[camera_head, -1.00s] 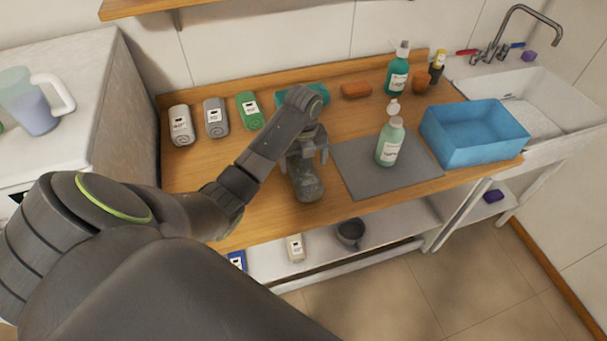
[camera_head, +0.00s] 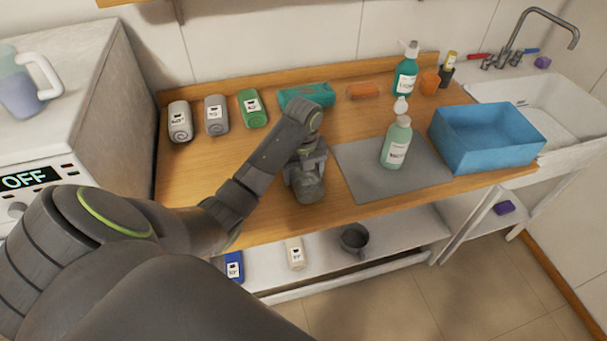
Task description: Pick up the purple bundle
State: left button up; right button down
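A small purple item (camera_head: 504,207) lies on the lower shelf at the right. Another small purple item (camera_head: 542,62) sits at the back by the sink taps. I cannot tell which one is the bundle. My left gripper (camera_head: 306,180) is low over the wooden counter, left of the grey mat, well apart from both purple items. A dark grey, jar-like shape shows at its fingers, and I cannot tell whether it is held. My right gripper is out of view.
Rolled towels in white (camera_head: 180,122), grey (camera_head: 216,115) and green (camera_head: 252,109) line the counter's back left. A pump bottle (camera_head: 396,143) stands on the grey mat (camera_head: 363,180). A blue bin (camera_head: 485,150) is at the right. A cup (camera_head: 355,237) is on the lower shelf.

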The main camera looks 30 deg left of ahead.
pick_arm(q)
jog(key=c, duration=0.7)
jog(key=shift+c, duration=0.3)
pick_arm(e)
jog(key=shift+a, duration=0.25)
